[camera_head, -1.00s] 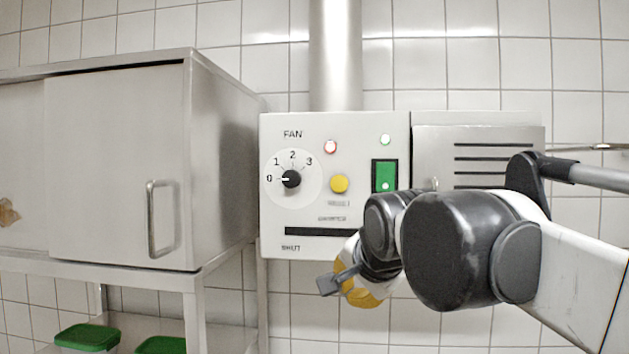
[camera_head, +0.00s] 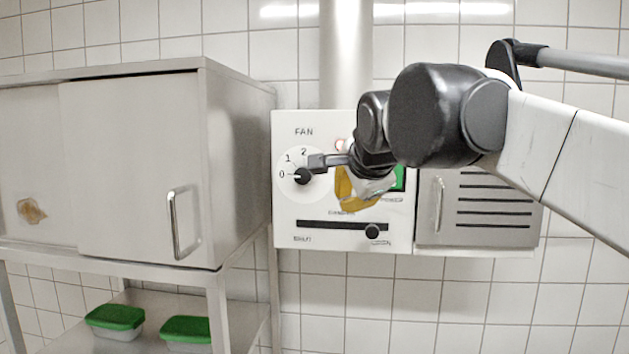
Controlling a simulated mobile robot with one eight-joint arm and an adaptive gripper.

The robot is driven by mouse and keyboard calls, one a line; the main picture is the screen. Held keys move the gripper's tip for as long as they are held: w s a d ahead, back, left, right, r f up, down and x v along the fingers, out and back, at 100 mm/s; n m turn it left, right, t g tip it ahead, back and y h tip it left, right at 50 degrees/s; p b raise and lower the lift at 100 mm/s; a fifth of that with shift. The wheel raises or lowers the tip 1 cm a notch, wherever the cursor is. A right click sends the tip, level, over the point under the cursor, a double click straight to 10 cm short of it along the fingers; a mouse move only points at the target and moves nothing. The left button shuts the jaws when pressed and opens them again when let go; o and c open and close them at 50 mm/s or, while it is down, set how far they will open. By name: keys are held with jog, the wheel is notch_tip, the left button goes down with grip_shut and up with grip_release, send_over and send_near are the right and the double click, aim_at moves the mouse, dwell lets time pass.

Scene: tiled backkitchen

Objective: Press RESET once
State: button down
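The pale control panel (camera_head: 286,228) hangs on the tiled wall. The RESET button, yellow in the earlier view, and its label are hidden behind my gripper (camera_head: 318,162). My gripper is in front of the panel, with a dark finger pointing left near the FAN knob (camera_head: 303,176). The yellow patch below the finger appears to be part of my gripper. I cannot tell whether the finger touches the panel or knob, or whether the gripper is open or shut.
The FAN knob points to 0. The green POWER switch (camera_head: 400,178) is partly covered by my arm. Below is the DAMPER slot with a dark slider (camera_head: 372,231) at its right end. A steel cabinet (camera_head: 130,165) stands left; a vented box (camera_head: 490,215) is right.

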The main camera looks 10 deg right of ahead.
jog(key=w+d, duration=0.2)
jog(key=w, duration=0.6)
jog(key=shift+d+p, duration=0.35)
jog(key=shift+w, duration=0.2)
dwell(1.0)
jog(key=shift+w+d, duration=0.1)
jog(key=shift+w, duration=0.2)
jog(key=shift+w+d+p, duration=0.15)
jog(key=shift+w+p, duration=0.25)
jog(key=shift+w, duration=0.05)
dwell(0.7)
jog(key=shift+s, duration=0.2)
jog(key=shift+s+a, duration=0.25)
jog(key=shift+s, duration=0.4)
jog(key=shift+s+a, duration=0.25)
jog(key=shift+s, duration=0.55)
jog(key=shift+s+a, duration=0.3)
jog(key=shift+s, duration=0.5)
jog(key=shift+s+a, duration=0.25)
jog(key=shift+s, duration=0.55)
jog(key=shift+f, duration=0.1)
